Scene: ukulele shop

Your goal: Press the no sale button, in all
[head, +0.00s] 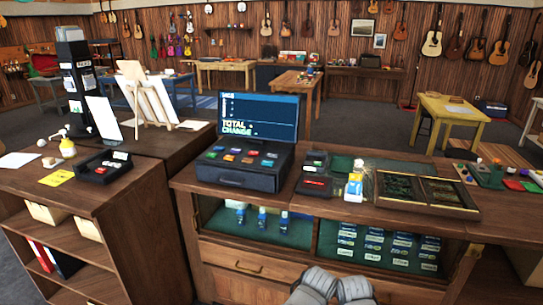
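A dark cash register (238,179) stands on the wooden glass-fronted counter (290,196), with its drawer front closed. Its raised blue screen (258,117) shows "TOTAL" and "CHANGE" in large letters; the smaller lines are too small to read. Several coloured buttons (240,157) lie in rows on its sloped top. Their labels are too small to read, so I cannot tell which is the no sale button. Grey rounded parts of mine show at the bottom edge, but no gripper fingertips are visible. Nothing of mine touches the register.
Right of the register are a dark tray (313,187) with small items and a wood-framed display case (450,197). A shelf unit (100,190) at left holds a black tray (100,167) and a yellow note (57,178). The space above the register's buttons is clear.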

